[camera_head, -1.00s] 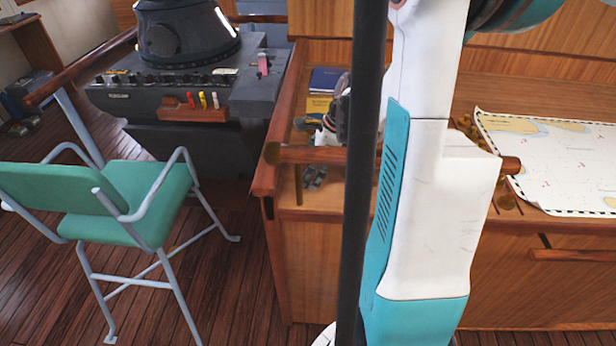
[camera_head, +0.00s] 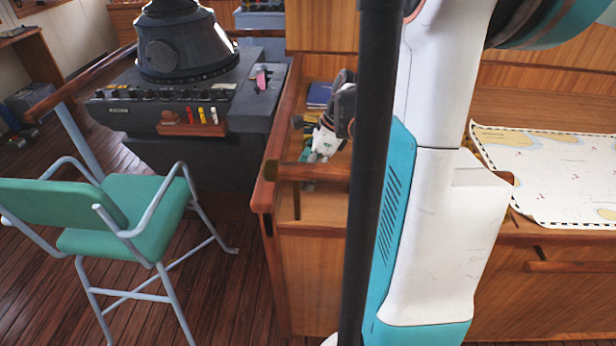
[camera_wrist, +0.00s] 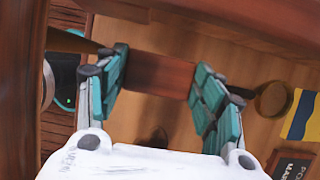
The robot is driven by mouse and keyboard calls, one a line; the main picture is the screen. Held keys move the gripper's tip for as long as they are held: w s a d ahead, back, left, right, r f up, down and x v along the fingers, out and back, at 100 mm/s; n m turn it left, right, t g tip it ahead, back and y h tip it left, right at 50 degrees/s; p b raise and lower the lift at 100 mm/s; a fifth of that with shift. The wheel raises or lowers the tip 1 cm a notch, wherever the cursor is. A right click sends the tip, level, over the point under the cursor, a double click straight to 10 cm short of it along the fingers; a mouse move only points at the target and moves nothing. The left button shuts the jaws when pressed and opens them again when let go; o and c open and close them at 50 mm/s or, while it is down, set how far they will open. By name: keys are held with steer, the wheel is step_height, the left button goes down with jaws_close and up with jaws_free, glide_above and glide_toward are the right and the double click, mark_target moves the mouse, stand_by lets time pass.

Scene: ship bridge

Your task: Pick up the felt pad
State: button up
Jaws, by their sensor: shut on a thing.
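In the wrist view, my gripper (camera_wrist: 160,88) has its two teal-padded fingers on either side of a dull reddish-brown block. I take this block to be the felt pad (camera_wrist: 160,75); the fingertips meet its left and right ends. In the head view, my gripper (camera_head: 316,150) is low over the wooden counter behind the rail, partly hidden by my column. The pad cannot be made out there. Whether it is clear of the counter surface cannot be told.
A wooden rail (camera_head: 310,172) runs along the counter's front. A blue book (camera_head: 319,94) lies beyond my gripper. A chart (camera_head: 550,170) covers the right counter. A green chair (camera_head: 130,210) and a control console (camera_head: 190,110) stand to the left.

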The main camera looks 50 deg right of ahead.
step_height(320, 180, up, 15)
steer(key=p, duration=0.4)
